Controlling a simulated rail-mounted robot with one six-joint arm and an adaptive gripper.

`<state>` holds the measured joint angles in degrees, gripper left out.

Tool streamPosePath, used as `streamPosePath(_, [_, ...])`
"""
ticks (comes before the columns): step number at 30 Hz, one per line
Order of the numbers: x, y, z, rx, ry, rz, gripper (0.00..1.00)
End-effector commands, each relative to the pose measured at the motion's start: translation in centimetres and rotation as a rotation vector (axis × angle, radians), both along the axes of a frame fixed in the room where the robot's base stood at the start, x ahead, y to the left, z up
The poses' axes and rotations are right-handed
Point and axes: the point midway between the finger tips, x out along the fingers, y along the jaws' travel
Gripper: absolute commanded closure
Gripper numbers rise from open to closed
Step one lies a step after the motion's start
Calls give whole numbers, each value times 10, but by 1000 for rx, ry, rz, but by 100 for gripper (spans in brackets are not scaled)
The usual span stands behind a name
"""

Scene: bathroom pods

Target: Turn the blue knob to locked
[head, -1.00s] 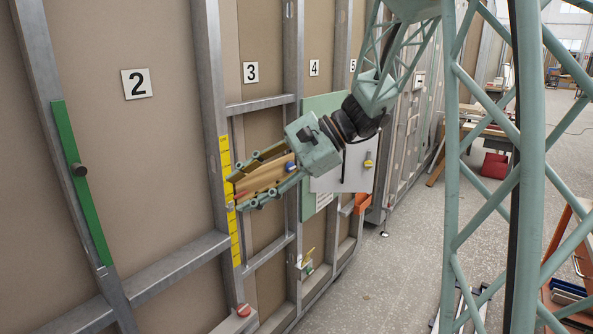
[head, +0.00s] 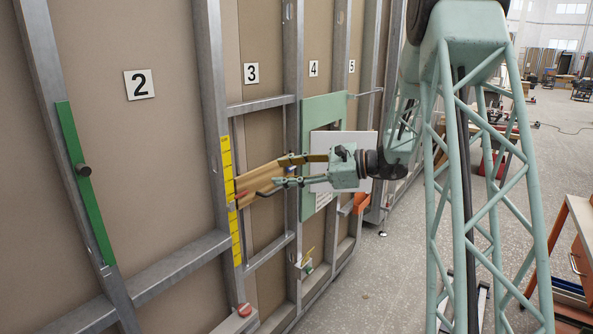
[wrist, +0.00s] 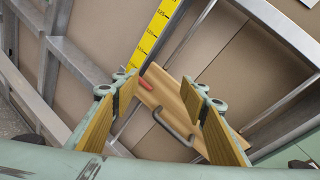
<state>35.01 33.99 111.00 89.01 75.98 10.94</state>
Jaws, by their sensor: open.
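The blue knob does not show in either current view; it may be hidden behind my gripper or outside the wrist view. My gripper (head: 279,172) is open and empty, level, with its fingers pointing left at a wooden board (head: 256,179) in bay 3. In the wrist view, the board (wrist: 166,95) lies between and beyond my fingers (wrist: 158,88). It carries a dark bent handle (wrist: 172,128) and a small red piece (wrist: 143,83) at its far end. The fingers look apart from the handle, though the gap is hard to judge.
A yellow marked strip (head: 226,170) runs down the metal post left of the board. A green panel (head: 308,200) and a white panel (head: 365,146) stand behind my gripper.

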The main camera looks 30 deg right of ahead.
Motion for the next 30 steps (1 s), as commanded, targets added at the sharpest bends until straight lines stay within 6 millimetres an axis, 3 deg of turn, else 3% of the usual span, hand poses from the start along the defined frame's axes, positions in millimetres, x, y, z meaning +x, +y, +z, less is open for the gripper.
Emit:
streamPosePath(9, [37,-82,-32,132,-8,-154,60])
streamPosePath(18, [59,-158,-64,243,-24,-292,60])
streamPosePath(24, [65,-190,-77,285,-33,-348,60])
streamPosePath(30, [66,-198,-81,296,-37,-363,60])
